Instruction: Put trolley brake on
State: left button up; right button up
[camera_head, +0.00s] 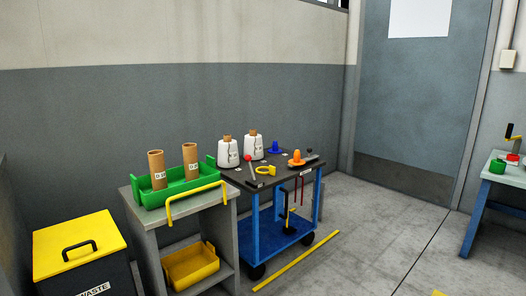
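The trolley (256,219) has a blue frame, a dark top, a blue lower shelf and dark wheels. It stands against the grey wall, right of the grey bench. A pale lever with a red knob (250,163) rises at the left of its top. Neither of my grippers is in view.
White yarn bobbins (228,153), an orange item (297,158) and a yellow ring (265,170) are on the trolley top. The bench (214,222) holds a green tray (183,189) with two brown tubes. A yellow-lidded waste bin (80,238) stands left. Open floor (370,240) lies right, with a yellow line.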

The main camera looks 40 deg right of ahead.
aim_at(248, 159)
jog(key=i+l+z, duration=0.45)
jog(key=l, duration=0.2)
jog(key=i+l+z, duration=0.65)
jog(key=i+z, duration=0.15)
jog(key=i+l+z, duration=0.15)
jog(key=i+z, duration=0.55)
jog(key=i+l+z, duration=0.2)
jog(key=i+z, duration=0.2)
jog(key=i, duration=0.3)
jog(key=i+z, duration=0.4)
jog(key=i, duration=0.3)
jog(key=i+u, duration=0.4)
jog(key=i, duration=0.35)
jog(key=i+l+u, duration=0.2)
jog(key=i+u, duration=0.2)
jog(key=i, duration=0.35)
jog(key=i+u, duration=0.45)
jog(key=i+l+u, duration=0.2)
jog(key=u, duration=0.25)
jog(key=i+l+u, duration=0.25)
jog(key=u, duration=0.15)
jog(key=i+l+u, duration=0.2)
jog(key=u, duration=0.2)
jog(key=i+l+u, duration=0.15)
jog(key=u, duration=0.3)
jog(key=i+l+u, duration=0.1)
jog(key=l+u, duration=0.3)
